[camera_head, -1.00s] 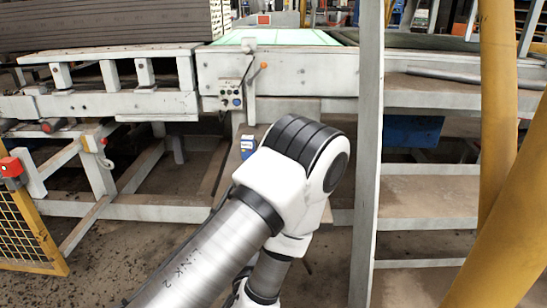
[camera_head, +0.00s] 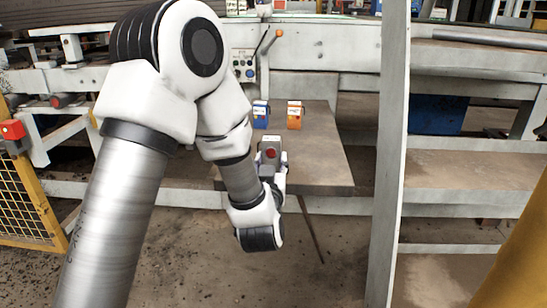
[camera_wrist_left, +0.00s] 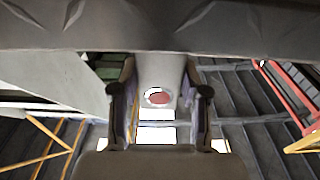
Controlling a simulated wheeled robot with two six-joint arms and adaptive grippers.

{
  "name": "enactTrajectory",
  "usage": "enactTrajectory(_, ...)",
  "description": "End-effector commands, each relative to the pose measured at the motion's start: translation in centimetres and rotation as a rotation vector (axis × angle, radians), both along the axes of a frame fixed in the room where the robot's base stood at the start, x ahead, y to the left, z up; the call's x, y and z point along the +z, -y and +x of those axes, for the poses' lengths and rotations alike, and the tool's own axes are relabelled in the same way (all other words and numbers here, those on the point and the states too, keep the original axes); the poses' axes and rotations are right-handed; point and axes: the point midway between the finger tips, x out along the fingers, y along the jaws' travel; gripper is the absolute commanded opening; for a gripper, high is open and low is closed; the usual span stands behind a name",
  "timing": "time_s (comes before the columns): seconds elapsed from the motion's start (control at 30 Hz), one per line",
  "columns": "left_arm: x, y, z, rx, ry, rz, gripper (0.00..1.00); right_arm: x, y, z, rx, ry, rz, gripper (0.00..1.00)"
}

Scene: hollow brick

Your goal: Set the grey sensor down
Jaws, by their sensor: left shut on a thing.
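The grey sensor (camera_head: 271,150), a small grey block with a red round face, is held upright in my left gripper (camera_head: 272,164). It shows in front of the brown tabletop (camera_head: 325,152); I cannot tell whether it touches it. In the left wrist view the sensor (camera_wrist_left: 158,78) sits between both fingers of the left gripper (camera_wrist_left: 160,112), with its red circle visible. My right gripper is not in view.
A blue device (camera_head: 261,116) and an orange device (camera_head: 294,117) stand on the tabletop behind the sensor. A pale upright post (camera_head: 390,150) rises right of the tabletop. The tabletop's right part is clear. A control panel (camera_head: 244,66) is behind.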

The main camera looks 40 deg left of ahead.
Motion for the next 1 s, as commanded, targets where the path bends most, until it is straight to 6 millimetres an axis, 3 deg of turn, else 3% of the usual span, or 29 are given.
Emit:
enactTrajectory(0.5, -0.2, -4.4, 7.0, 0.002, 0.003, 0.001, 0.01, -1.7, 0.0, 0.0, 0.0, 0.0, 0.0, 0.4)
enactTrajectory(0.57, -0.9, -4.2, 6.8, -0.001, 0.0, 0.002, 0.01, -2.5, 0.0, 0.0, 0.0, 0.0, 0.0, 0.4)
enactTrajectory(0.87, -0.9, -4.2, 6.7, 0.0, 0.0, 0.002, 0.01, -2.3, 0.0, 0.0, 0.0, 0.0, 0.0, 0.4)
enactTrajectory(0.9, -0.9, -4.2, 6.7, 0.0, -0.001, 0.002, 0.48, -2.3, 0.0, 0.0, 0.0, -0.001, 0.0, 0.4)
enactTrajectory(0.97, -0.8, -4.2, 6.7, 0.0, 0.0, 0.002, 0.7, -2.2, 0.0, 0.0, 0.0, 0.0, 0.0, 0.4)
enactTrajectory(1.0, -0.8, -4.2, 6.7, 0.0, 0.0, 0.002, 0.7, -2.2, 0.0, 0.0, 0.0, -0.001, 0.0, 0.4)
